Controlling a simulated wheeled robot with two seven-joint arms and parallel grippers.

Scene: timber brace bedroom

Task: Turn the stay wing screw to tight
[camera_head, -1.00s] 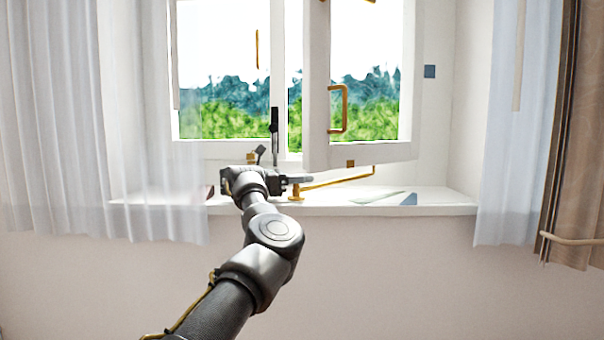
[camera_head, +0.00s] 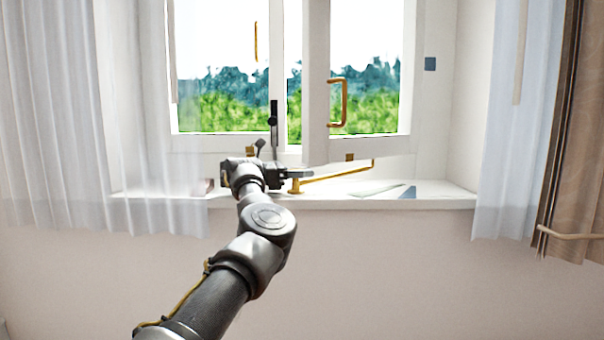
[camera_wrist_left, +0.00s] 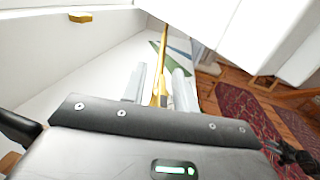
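The brass stay (camera_head: 335,176) runs from a post on the sill up to the open window sash (camera_head: 316,90). My left gripper (camera_head: 296,178) is at the sill end of the stay, where its fingers hide most of the post and the screw. In the left wrist view my left gripper (camera_wrist_left: 160,88) has its two pale fingers apart, with an upright brass part (camera_wrist_left: 161,93), seemingly the wing screw, between them. A narrow gap shows on its left side; contact on the right is unclear. The screw's wings cannot be made out.
The white sill (camera_head: 440,200) holds a blue-grey item (camera_head: 409,192) to the right of the stay. Sheer curtains (camera_head: 60,120) hang at the left and right. In the left wrist view a dark mechanical part, perhaps my right gripper (camera_wrist_left: 292,155), shows over the red rug (camera_wrist_left: 235,105).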

